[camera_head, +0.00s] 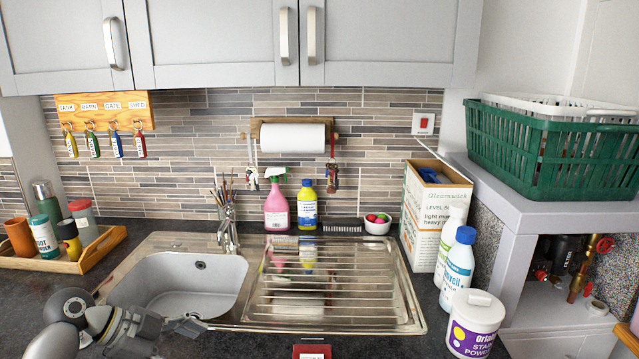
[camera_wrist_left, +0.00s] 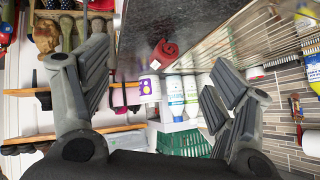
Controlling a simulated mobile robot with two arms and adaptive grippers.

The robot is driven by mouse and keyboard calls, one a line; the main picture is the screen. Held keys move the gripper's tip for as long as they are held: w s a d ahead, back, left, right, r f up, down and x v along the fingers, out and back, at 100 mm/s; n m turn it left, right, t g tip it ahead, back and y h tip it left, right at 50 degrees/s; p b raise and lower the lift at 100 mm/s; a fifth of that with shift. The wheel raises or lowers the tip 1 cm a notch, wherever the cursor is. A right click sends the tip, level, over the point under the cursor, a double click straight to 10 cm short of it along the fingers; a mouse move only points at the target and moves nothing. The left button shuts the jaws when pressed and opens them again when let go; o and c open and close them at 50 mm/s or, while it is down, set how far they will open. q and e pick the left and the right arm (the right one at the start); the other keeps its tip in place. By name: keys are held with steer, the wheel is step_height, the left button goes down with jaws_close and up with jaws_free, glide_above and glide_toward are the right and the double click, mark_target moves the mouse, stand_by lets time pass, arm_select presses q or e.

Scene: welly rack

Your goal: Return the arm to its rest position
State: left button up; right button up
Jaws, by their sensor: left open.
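My left arm comes in at the lower left of the head view, in front of the sink (camera_head: 185,280). Its gripper (camera_head: 190,327) is low at the counter's front edge, near the sink's front rim. In the left wrist view the two fingers of this gripper (camera_wrist_left: 165,85) stand wide apart with nothing between them. Beyond the fingers are the white tub (camera_wrist_left: 150,88) and the counter's dark edge. My right gripper is in neither view.
A ribbed metal drainer (camera_head: 330,285) lies right of the sink. A red object (camera_head: 312,351) sits at the front edge. A wooden tray (camera_head: 75,262) is at left. Bottles and a tub (camera_head: 475,325) stand at right, below a green basket (camera_head: 550,150). Wooden shelves (camera_wrist_left: 80,138) show in the wrist view.

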arm_select(q)
steer(key=s+d+f+n+y, duration=0.2)
steer(key=s+d+f+n, duration=0.15)
steer(key=s+f, duration=0.45)
steer(key=s+d+f+n+y, duration=0.2)
steer(key=s+f+n+y, duration=0.15)
steer(key=s+f, duration=0.45)
steer(key=s+a+n+y, duration=0.2)
steer(key=s+n+y, duration=0.1)
steer(key=s+n, duration=0.8)
steer(key=s+f+m+g, duration=0.1)
steer(key=s+f, duration=0.1)
steer(key=f, duration=1.2)
steer(key=s+f+m, duration=0.2)
steer(key=f, duration=1.1)
steer(key=s+a+f+g, duration=0.1)
steer(key=s+a+f, duration=0.1)
steer(key=s+f, duration=1.4)
steer(key=shift+s+a+g, duration=0.2)
steer(key=shift+a+g, duration=0.1)
steer(key=shift+a, duration=0.05)
